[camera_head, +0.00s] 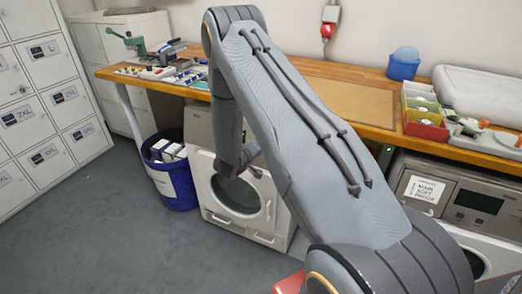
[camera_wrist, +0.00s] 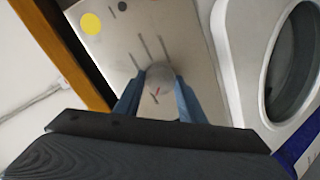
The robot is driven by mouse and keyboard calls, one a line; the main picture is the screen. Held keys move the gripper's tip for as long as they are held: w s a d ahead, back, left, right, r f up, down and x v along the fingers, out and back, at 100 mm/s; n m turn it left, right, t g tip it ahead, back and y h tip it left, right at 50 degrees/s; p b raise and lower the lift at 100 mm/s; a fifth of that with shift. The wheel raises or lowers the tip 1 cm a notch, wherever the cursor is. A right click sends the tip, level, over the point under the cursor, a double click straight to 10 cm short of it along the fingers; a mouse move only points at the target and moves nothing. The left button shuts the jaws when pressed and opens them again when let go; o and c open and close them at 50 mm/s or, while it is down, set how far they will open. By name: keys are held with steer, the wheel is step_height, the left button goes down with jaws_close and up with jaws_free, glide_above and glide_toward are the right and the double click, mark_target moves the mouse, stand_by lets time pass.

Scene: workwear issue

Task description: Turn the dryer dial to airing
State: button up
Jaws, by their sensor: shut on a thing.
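The dryer is the white front-loader with a round dark door (camera_head: 238,197) under the bench in the head view. Its metal control panel (camera_wrist: 195,50) fills the middle of the wrist view. The round grey dial (camera_wrist: 160,74) sits on this panel, with a small red mark on its face and dark line marks on the panel around it. My gripper (camera_wrist: 159,92) has its two blue fingers on either side of the dial, shut on it. In the head view my arm hides the dial and the fingers. I cannot read which setting the dial points to.
A wooden bench (camera_head: 330,92) runs above the machines. A blue bin (camera_head: 178,190) stands left of the dryer, and another machine (camera_head: 470,205) stands at the right. Lockers (camera_head: 45,105) line the left. Grey floor in front is clear. The panel bears a yellow disc (camera_wrist: 91,23).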

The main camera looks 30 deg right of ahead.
steer(key=o, duration=1)
steer(key=shift+o, duration=0.2)
steer(key=b+v, duration=0.1)
steer(key=v, duration=0.7)
steer(key=shift+d+f, duration=0.1)
